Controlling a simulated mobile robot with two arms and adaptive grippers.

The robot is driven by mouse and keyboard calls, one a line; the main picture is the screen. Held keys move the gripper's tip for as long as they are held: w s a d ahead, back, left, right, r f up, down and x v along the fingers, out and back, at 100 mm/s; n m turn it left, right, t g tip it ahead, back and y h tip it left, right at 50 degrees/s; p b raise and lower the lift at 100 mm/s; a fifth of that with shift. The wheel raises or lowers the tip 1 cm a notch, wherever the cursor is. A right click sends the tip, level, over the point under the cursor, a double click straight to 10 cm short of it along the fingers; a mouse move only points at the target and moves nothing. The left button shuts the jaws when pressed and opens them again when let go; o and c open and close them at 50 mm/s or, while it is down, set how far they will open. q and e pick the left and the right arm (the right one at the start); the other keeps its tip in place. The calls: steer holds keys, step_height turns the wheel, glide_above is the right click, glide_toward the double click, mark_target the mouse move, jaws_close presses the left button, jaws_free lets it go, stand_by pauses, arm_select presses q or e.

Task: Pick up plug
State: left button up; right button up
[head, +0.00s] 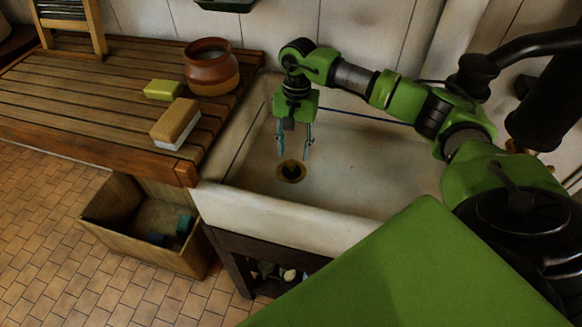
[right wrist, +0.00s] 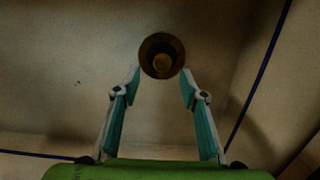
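The plug (head: 290,170) is a small dark round piece with a brass-coloured rim, at the drain in the bottom of the pale sink (head: 350,170). In the right wrist view the plug (right wrist: 162,62) shows as a brass ring with a small knob in its dark middle. My right gripper (head: 295,150) points down into the sink above the plug. In the wrist view its teal-padded fingers (right wrist: 160,82) are apart with nothing between them, and the plug shows just beyond their tips. My left gripper is not in view.
A slatted wooden counter (head: 70,95) adjoins the sink on the left. It bears a brown pot (head: 211,72), a yellow-green block (head: 163,90) and a wooden brush (head: 175,123). An open wooden box (head: 125,235) stands on the tiled floor. The sink walls surround the gripper.

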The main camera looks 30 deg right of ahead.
mark_target(291, 162)
steer(key=shift+s+a+f, duration=0.15)
steer(key=shift+a+f, duration=0.05)
steer(key=shift+f, duration=0.2)
steer(key=shift+s+a+f, duration=0.1)
steer(key=shift+a+f, duration=0.05)
steer(key=shift+f, duration=0.25)
steer(key=f, duration=0.1)
steer(key=f+b, duration=0.1)
steer(key=shift+s+a+f, duration=0.1)
steer(key=shift+a+f, duration=0.15)
steer(key=shift+f, duration=0.4)
steer(key=shift+r, duration=0.1)
jaws_close()
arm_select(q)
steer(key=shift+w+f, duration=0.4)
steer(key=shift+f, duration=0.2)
arm_select(e)
steer(key=shift+r, duration=0.1)
